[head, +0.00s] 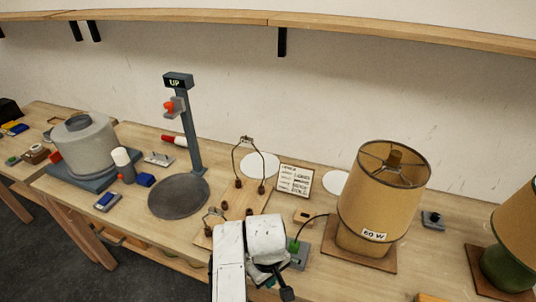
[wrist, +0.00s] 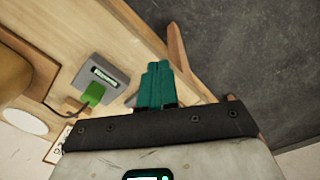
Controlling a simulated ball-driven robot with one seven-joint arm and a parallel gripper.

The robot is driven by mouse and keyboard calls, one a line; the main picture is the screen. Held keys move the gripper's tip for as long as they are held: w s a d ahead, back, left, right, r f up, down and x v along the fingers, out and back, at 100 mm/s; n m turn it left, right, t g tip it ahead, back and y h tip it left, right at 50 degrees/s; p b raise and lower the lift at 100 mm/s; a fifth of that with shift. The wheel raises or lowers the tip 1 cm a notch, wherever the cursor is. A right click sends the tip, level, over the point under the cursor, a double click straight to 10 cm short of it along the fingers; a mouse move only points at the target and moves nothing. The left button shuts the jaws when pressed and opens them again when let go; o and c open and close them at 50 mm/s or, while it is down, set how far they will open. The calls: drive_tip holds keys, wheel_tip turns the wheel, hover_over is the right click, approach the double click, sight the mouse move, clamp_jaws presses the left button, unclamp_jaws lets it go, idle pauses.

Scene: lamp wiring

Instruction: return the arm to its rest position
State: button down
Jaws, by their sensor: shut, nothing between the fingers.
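My gripper (wrist: 153,84) shows in the wrist view with its teal fingers together and nothing between them. It is over the front edge of the workbench (wrist: 135,32), with dark floor beyond. In the head view my white arm (head: 247,252) reaches up from the bottom middle over the bench front. The fingertips are hard to make out there.
A lamp with a tan shade (head: 382,195) marked 60 W stands right of my arm. A grey box with a green plug (wrist: 93,94) is close by. A wire harp frame (head: 252,165), a round dark plate (head: 178,196) and a post marked UP (head: 188,125) stand left.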

drive_tip(key=s+d+m+t+h+b, duration=0.2)
drive_tip(key=d+m+h, duration=0.15)
drive_tip(key=d, duration=2.15)
drive_tip(key=s+d+f+m+b, duration=0.1)
drive_tip(key=s+d+f+m, duration=0.2)
drive_tip(key=s+d, duration=0.5)
drive_tip(key=s+a+f+m+y, duration=0.1)
drive_tip(key=s+a, duration=0.2)
drive_tip(key=s, duration=0.6)
drive_tip(key=s+a+f+g+y+b, duration=0.1)
drive_tip(key=s+a+y, duration=0.1)
drive_tip(key=s, duration=0.6)
drive_tip(key=shift+s+a+m, duration=0.35)
drive_tip(key=shift+s+a, duration=0.05)
drive_tip(key=shift+a, duration=0.1)
drive_tip(key=shift+w+y, duration=0.1)
drive_tip(key=shift+y, duration=0.15)
